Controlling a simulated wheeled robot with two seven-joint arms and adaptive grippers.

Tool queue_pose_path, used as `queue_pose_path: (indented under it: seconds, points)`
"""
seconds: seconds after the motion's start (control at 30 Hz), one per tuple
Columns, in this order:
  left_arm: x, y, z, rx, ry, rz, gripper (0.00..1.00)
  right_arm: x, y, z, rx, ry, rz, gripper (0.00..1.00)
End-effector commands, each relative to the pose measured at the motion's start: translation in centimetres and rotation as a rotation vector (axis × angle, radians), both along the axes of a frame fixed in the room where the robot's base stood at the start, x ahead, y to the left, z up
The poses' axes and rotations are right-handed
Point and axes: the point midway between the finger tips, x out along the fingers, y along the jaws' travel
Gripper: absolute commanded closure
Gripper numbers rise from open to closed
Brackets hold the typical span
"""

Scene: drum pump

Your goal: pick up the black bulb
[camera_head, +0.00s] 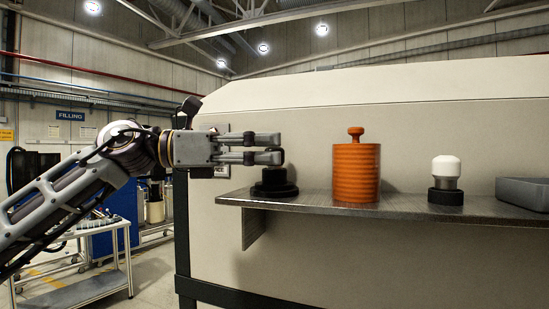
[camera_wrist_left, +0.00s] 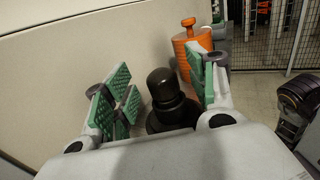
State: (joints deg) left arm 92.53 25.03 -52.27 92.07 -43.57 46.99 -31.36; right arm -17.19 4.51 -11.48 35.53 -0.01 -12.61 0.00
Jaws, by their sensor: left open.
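The black bulb (camera_head: 274,174) stands upright in a round black base (camera_head: 274,190) at the left end of the grey shelf (camera_head: 400,207). In the wrist view, the bulb (camera_wrist_left: 161,84) shows between the finger pads, with a gap on both sides. My left gripper (camera_head: 276,148) is open and empty, level, with its fingers over the upper part of the bulb in the head view. The fingers hide part of the bulb's top there. Whether a finger touches it I cannot tell. My right gripper is not in view.
An orange ribbed container (camera_head: 356,172) with a knob stands just right of the bulb. A white bulb (camera_head: 446,166) in a black base (camera_head: 446,196) and a grey tray (camera_head: 524,192) are farther right. A large beige housing (camera_head: 330,265) rises behind the shelf.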

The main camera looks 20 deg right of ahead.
Motion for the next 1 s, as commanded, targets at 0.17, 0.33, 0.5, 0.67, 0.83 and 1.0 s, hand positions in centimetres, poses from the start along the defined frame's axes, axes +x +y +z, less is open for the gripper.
queue_pose_path:
  seconds: [0.17,0.33,0.5,0.67,0.83,1.0]
  points:
    - [-0.2,-1.7,0.2,0.0,0.0,0.0,0.43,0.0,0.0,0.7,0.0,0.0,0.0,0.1]
    - [-0.3,-2.1,0.1,-0.001,0.0,0.002,0.43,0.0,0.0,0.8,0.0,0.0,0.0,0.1]
    - [-0.3,-2.1,0.1,-0.001,0.0,0.001,0.43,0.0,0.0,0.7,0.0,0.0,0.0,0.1]
    - [-0.3,-2.1,0.1,-0.001,0.0,0.001,0.43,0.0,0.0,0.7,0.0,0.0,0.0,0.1]
    - [-0.3,-2.1,0.1,-0.001,0.0,0.001,0.57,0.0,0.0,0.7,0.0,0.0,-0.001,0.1]
    - [-0.3,-2.1,0.1,0.0,0.0,0.001,0.79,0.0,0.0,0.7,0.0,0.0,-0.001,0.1]
